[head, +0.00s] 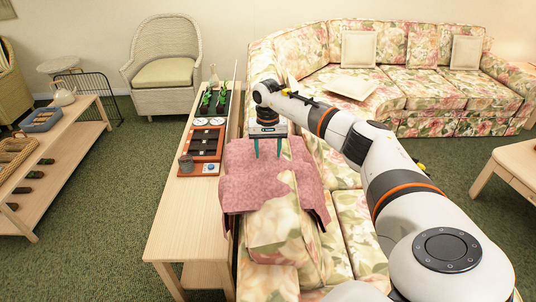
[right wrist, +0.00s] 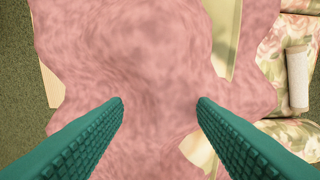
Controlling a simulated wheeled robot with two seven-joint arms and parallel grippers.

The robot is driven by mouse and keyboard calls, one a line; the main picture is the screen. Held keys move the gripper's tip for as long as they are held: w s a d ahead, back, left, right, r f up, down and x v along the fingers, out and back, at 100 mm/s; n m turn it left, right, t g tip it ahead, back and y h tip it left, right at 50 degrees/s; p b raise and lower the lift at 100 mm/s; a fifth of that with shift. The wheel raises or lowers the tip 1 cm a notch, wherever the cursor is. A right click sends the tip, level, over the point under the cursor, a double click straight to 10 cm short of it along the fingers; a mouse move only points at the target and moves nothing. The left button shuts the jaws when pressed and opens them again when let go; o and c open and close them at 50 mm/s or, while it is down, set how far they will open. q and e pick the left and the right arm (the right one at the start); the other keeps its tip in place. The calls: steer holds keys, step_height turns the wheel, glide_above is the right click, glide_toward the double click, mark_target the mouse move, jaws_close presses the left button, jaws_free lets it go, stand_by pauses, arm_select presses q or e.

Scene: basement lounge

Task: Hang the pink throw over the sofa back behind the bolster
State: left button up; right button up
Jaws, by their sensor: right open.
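The pink throw (head: 243,185) lies draped over the floral sofa back (head: 275,240), hanging down on both sides. Its edge is uneven, and some floral cover shows beside it. My right gripper (head: 267,153) is directly above the throw with its two teal fingers apart. In the right wrist view the throw (right wrist: 150,45) fills the space between and beyond the open fingers (right wrist: 160,102), with nothing pinched between them. A pale bolster (right wrist: 298,78) lies on the seat side at the right of that view. In the head view I cannot make the bolster out. My left gripper is not in view.
A long wooden console table (head: 180,222) runs along the sofa back, holding a brown tray (head: 207,143), a cup (head: 186,163) and plants. A wicker chair (head: 163,68) stands behind. A low shelf (head: 72,155) is at left and a wooden table (head: 515,165) at right.

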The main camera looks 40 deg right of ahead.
step_height(320, 180, up, 10)
steer(key=b, duration=0.1)
steer(key=shift+r, duration=0.15)
stand_by(0.7)
